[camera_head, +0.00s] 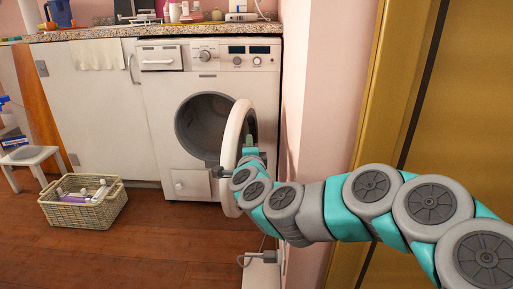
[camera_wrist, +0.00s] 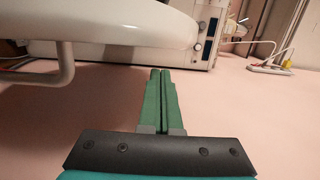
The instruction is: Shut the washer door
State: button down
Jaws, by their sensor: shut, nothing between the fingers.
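The white washer (camera_head: 215,75) stands under the counter in the head view, its round drum opening showing dark. Its round door (camera_head: 234,150) is swung wide open to the right, seen nearly edge-on. My gripper (camera_head: 250,151) is at the right, outer side of the door, and its fingers are partly hidden by my arm. In the wrist view the door (camera_wrist: 110,28) spans the upper left, and the green fingers of my gripper (camera_wrist: 160,72) are shut and empty just below its rim. I cannot tell whether they touch it. The washer's control panel (camera_wrist: 205,35) shows behind.
A pink wall (camera_head: 325,80) stands close at the right of the washer, leaving a narrow gap. A wicker basket (camera_head: 85,210) with bottles sits on the floor at the left, near a white stool (camera_head: 30,157). The wooden floor (camera_head: 165,240) before the washer is clear.

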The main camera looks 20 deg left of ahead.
jog(key=shift+a, duration=0.95)
jog(key=shift+s, duration=0.1)
